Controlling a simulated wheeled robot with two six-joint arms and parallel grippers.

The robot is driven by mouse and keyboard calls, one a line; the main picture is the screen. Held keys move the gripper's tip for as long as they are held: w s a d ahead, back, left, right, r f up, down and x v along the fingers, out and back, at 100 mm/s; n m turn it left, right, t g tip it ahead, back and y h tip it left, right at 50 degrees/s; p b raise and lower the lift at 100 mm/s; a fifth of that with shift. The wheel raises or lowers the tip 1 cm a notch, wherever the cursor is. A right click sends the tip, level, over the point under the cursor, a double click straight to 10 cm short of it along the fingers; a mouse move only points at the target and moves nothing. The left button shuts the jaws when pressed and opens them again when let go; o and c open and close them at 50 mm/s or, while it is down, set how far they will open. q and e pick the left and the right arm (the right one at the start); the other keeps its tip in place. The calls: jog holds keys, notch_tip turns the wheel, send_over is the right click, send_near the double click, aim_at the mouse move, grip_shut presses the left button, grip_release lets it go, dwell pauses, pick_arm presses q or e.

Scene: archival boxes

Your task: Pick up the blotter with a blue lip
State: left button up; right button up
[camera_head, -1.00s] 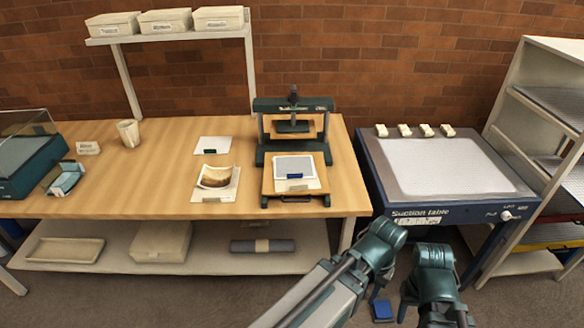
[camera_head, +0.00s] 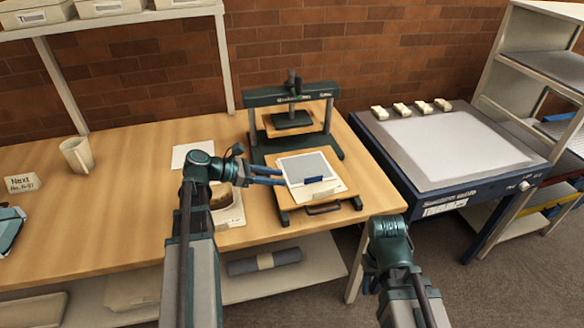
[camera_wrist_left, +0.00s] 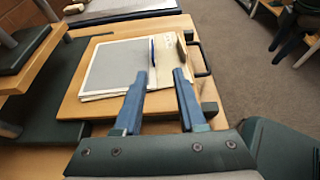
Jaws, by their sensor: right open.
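The blotter (camera_head: 305,166) is a grey sheet with a pale border and a blue lip (camera_head: 315,180) at its front edge. It lies on pale sheets on the press's wooden board. My left gripper (camera_head: 284,176) reaches in from the left, with its fingertips at the blotter's left edge. In the left wrist view its two blue fingers (camera_wrist_left: 165,74) are apart and empty. There the blue lip (camera_wrist_left: 152,52) stands just beyond the fingertips, and touching cannot be told. My right gripper (camera_head: 371,284) hangs low before the table's right end, its fingers largely hidden below the wrist.
The press frame (camera_head: 292,98) stands behind the board. A stained sheet (camera_head: 229,211) lies left of the board, partly behind my left arm. A cup (camera_head: 77,154) stands further left. The suction table (camera_head: 455,190) is at right, with several small blocks along its back.

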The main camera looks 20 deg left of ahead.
pick_arm(q)
jog(key=b, duration=0.3)
send_near(314, 178)
jog(key=x, duration=0.4)
jog(key=shift+s+f, duration=0.35)
jog(key=shift+w+d+f, duration=0.1)
jog(key=shift+w+d, duration=0.2)
jog(key=shift+d, duration=0.1)
jog(key=b+x, duration=0.1)
jog(key=x, duration=0.1)
jog(key=b+x, duration=0.1)
jog(key=x, duration=0.2)
jog(key=shift+w+r, duration=0.2)
jog(key=shift+w, duration=0.25)
grip_shut()
dwell(0.3)
